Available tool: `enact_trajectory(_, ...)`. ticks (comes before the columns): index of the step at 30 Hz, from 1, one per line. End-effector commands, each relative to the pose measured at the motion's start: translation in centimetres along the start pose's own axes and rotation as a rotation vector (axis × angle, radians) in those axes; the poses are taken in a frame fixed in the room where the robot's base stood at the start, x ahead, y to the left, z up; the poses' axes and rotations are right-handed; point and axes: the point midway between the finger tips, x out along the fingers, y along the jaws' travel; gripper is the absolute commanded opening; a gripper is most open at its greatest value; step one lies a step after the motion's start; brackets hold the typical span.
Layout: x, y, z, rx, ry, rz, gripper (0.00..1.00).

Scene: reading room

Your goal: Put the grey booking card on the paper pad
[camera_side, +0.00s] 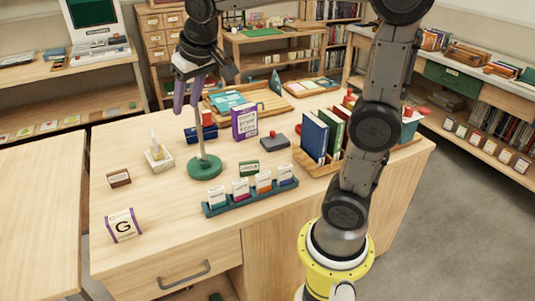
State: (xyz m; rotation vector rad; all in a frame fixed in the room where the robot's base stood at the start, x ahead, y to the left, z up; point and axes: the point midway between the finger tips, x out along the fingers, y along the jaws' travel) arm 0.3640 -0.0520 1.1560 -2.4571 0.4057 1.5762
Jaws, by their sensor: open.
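Several small cards stand upright in a green rack (252,199) near the table's front edge. The leftmost card (216,195) looks white and greyish and may be the grey booking card; its colour is too small to be sure. A cream block (160,161) left of the green round stand looks like the paper pad, with a small upright piece on it; I cannot tell for certain. My gripper (188,106) is open, with purple fingers pointing down. It is high above the table, behind the rack and near the stand's pole, apart from the cards and the cream block.
The green round stand (205,167) with a thin pole stands between block and rack. A box marked G (123,225) sits front left. The front left tabletop is mostly clear.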

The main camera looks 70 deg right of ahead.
Motion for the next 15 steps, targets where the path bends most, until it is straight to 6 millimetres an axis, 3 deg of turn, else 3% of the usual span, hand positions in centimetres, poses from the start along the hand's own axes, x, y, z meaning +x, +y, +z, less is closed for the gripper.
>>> enact_trajectory(3,-2.3,0.2,5.4,-0.077,0.017,-0.036,0.44)
enact_trajectory(9,-3.6,1.0,14.2,-0.202,0.040,-0.092,0.44)
enact_trajectory(15,-3.0,1.6,19.8,-0.285,0.057,-0.127,0.44)
